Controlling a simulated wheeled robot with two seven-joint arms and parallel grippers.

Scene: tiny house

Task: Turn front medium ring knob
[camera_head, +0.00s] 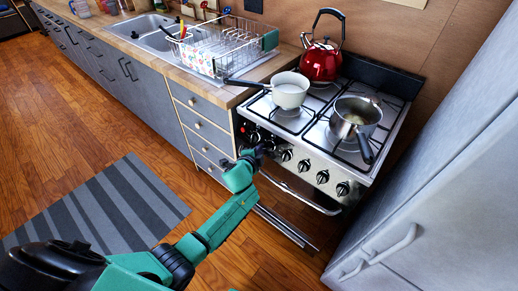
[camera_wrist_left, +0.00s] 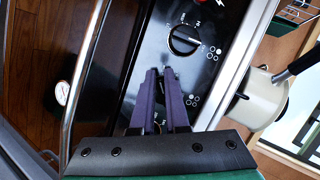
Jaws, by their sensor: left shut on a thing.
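The stove's front panel carries a row of black ring knobs (camera_head: 304,165) along its top front edge. My left gripper (camera_head: 264,149) reaches the left part of this row. In the left wrist view the gripper (camera_wrist_left: 160,75) has its two purple-grey fingers close together against the black panel, shut on a knob. That knob is mostly hidden between and behind the fingers, so I cannot tell which ring it serves or its angle. Another knob (camera_wrist_left: 184,40), with a white mark and ring symbols beside it, stands clear beyond the fingertips. My right gripper is in neither view.
On the hob stand a white pot (camera_head: 290,92), a steel saucepan (camera_head: 352,120) and a red kettle (camera_head: 320,62). The oven handle (camera_head: 300,196) runs below the knobs. Grey drawers (camera_head: 203,125) flank the stove at left, a grey fridge (camera_head: 440,215) at right.

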